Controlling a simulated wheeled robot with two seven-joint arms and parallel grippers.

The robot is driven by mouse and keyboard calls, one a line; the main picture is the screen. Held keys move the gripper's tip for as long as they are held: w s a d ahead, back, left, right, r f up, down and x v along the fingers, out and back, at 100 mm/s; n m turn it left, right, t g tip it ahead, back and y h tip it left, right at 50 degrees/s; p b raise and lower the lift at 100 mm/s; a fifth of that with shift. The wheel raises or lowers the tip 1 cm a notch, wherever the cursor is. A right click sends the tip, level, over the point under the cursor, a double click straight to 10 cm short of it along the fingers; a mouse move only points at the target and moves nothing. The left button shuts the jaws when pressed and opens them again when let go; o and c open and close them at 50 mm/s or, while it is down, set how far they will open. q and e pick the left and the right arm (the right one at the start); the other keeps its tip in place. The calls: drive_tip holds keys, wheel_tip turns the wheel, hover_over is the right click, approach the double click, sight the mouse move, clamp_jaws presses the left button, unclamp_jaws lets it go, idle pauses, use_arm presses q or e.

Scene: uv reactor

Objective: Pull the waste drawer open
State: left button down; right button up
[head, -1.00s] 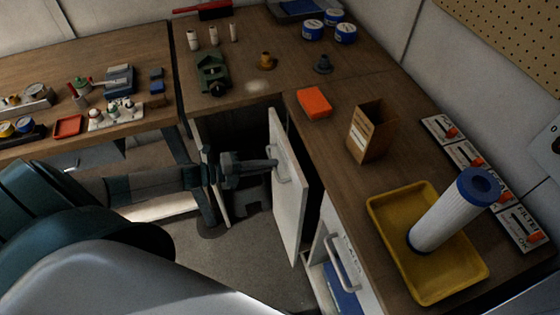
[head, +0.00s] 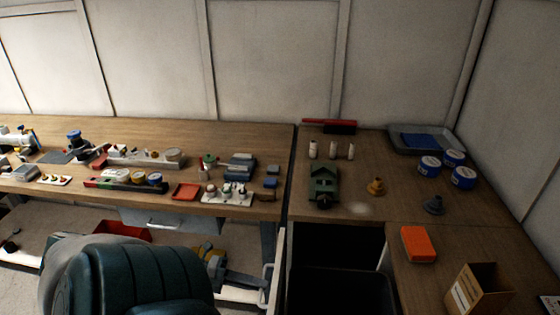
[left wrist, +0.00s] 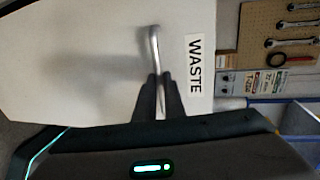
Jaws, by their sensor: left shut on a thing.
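The waste drawer's white front (head: 276,268) shows nearly edge-on in the head view, standing out from the cabinet. In the left wrist view the same white front (left wrist: 85,60) fills the left and middle, with a black WASTE label (left wrist: 195,65) beside a metal bar handle (left wrist: 154,42). My left gripper (left wrist: 160,85) has its two dark fingers shut on the handle. In the head view the left gripper (head: 262,283) is at the front's left side, partly hidden by my arm. Right of the front is the dark cabinet opening (head: 335,250), with a dark bin (head: 345,290) in it. My right gripper is out of view.
The wooden workbench (head: 350,215) above holds a green device (head: 323,186), an orange block (head: 418,244) and a cardboard box (head: 480,290). A left bench (head: 220,135) carries several small parts. A grey drawer (head: 170,222) is under it, near my arm.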

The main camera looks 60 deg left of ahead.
use_arm(q)
drive_tip(key=shift+f+v, duration=0.2)
drive_tip(key=shift+v, duration=0.75)
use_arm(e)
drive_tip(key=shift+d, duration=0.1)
use_arm(q)
drive_tip(key=shift+a, duration=0.1)
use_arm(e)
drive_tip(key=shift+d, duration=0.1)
use_arm(q)
drive_tip(key=c, duration=1.9)
unclamp_jaws()
drive_tip(key=shift+o, duration=0.2)
drive_tip(key=b+v, duration=0.4)
drive_tip(key=v, duration=1.3)
drive_tip(key=shift+s, duration=0.15)
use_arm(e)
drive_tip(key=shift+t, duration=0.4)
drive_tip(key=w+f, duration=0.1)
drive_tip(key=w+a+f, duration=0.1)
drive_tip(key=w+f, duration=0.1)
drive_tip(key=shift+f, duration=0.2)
use_arm(q)
drive_tip(key=shift+a, duration=0.1)
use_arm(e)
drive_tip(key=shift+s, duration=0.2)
